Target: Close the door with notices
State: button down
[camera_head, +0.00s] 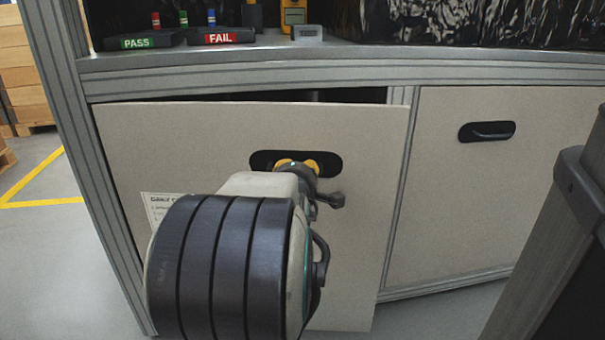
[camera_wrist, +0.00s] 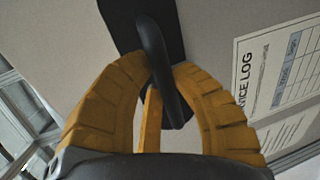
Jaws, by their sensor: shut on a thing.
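The door with notices (camera_head: 360,230) is the left cream panel under the bench. It stands a little ajar, with a dark gap along its top edge. A paper notice (camera_head: 155,204) on it is partly hidden behind my arm; in the wrist view a sheet headed "SERVICE LOG" (camera_wrist: 283,80) shows on the door. The door's black recessed handle (camera_head: 327,161) is near its upper middle. My gripper (camera_head: 297,164) is at this handle, its yellow fingers shut on the black handle bar (camera_wrist: 157,55), which shows between them in the wrist view.
A second cream door (camera_head: 480,200) with a black handle (camera_head: 487,131) is flush in the frame to the right. Bins marked PASS (camera_head: 137,43) and FAIL (camera_head: 220,38) stand on the bench top. A dark grey post-like object (camera_head: 550,240) stands at the right. Open floor (camera_head: 45,240) lies left.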

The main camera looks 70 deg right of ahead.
jog(key=shift+r, duration=0.15)
jog(key=c, duration=1)
grip_release()
jog(key=shift+w, duration=0.1)
jog(key=shift+v, duration=6)
